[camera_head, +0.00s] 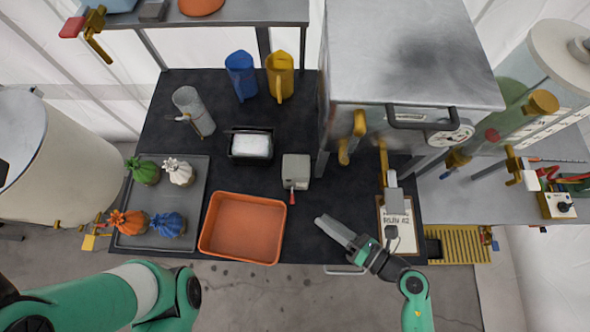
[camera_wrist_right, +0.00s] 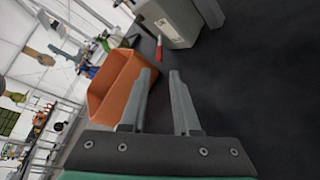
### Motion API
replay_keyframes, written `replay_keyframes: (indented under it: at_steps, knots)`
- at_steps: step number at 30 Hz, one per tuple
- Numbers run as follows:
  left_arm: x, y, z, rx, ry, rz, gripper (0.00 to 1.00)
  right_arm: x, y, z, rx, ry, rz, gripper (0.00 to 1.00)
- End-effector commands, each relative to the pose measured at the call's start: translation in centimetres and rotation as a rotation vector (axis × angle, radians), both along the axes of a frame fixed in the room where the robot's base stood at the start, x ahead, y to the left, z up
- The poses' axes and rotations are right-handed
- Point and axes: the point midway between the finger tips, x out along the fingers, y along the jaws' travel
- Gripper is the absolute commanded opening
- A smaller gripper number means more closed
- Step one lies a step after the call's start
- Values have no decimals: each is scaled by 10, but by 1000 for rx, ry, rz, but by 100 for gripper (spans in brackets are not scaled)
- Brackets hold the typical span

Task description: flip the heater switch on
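A grey box (camera_head: 296,168) with a red-tipped lever (camera_head: 292,196) stands mid-table and looks like the heater switch. The lever sticks out from its front side toward the near edge. In the right wrist view the box (camera_wrist_right: 172,20) is at the top, with the red tip (camera_wrist_right: 160,50) hanging beside it. My right gripper (camera_head: 322,222) is to the right of and nearer than the lever, apart from it. Its fingers (camera_wrist_right: 162,75) are apart with nothing between them. My left arm shows at the lower left; its gripper is out of the picture.
An orange bin (camera_head: 204,250) stands left of the gripper. A clipboard (camera_head: 407,241) lies at the right. Dark table between gripper and box is clear.

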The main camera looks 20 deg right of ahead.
Motion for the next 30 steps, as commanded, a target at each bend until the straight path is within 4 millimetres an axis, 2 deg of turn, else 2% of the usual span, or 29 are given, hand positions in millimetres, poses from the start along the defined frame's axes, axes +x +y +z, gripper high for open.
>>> replay_keyframes:
  at_steps: [5,9,15,20,27,30]
  knots:
    - [0,0,-5,0,1,0,47,22,17,-7,0,-4,9,30]
    - [0,0,-9,0,1,0,47,50,34,-16,-1,-6,9,30]
    - [0,0,-14,0,1,0,47,79,52,-26,-1,-5,3,30]
    - [0,0,-15,0,1,0,47,88,57,-28,0,-4,1,30]
    - [0,0,-15,0,1,0,47,88,57,-28,1,-4,-1,30]
    - [0,0,-15,0,1,0,47,88,57,-28,1,-3,0,12]
